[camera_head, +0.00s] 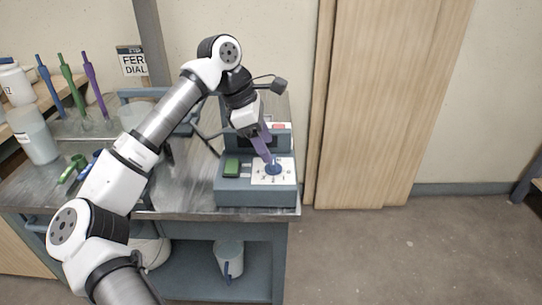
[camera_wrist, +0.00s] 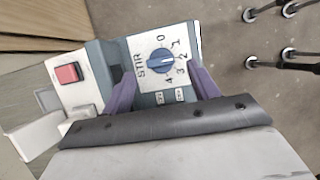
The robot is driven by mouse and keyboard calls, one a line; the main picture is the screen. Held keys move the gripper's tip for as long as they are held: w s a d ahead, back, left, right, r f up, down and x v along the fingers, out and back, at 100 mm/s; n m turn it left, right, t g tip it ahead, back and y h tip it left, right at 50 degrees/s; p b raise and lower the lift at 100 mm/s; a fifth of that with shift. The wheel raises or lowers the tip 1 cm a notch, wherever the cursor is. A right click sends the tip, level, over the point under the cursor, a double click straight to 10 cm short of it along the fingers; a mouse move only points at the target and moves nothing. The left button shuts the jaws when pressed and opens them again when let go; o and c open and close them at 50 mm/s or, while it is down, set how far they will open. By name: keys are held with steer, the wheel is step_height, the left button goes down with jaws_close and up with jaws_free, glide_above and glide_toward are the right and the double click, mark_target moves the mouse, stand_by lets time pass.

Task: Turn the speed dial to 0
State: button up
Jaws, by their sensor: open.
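The blue speed dial (camera_head: 273,169) sits on a white scale plate on the grey-blue machine (camera_head: 256,195) at the table's right end. In the wrist view the dial (camera_wrist: 162,63) has the word STIR beside it and the numbers 0 to 4 around it. I cannot tell for sure which number its pointer faces. My gripper (camera_head: 266,150) is over the dial, pointing down. In the wrist view its purple fingers (camera_wrist: 160,75) are apart, one on either side of the dial, with space showing between each finger and the dial.
A green switch (camera_head: 232,167) is left of the dial. A red button (camera_wrist: 67,73) is on the machine's raised part. Colored tools (camera_head: 68,80) and jars stand at the far left.

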mark_target(273, 164)
steer(key=shift+x, duration=2)
steer(key=c, duration=1)
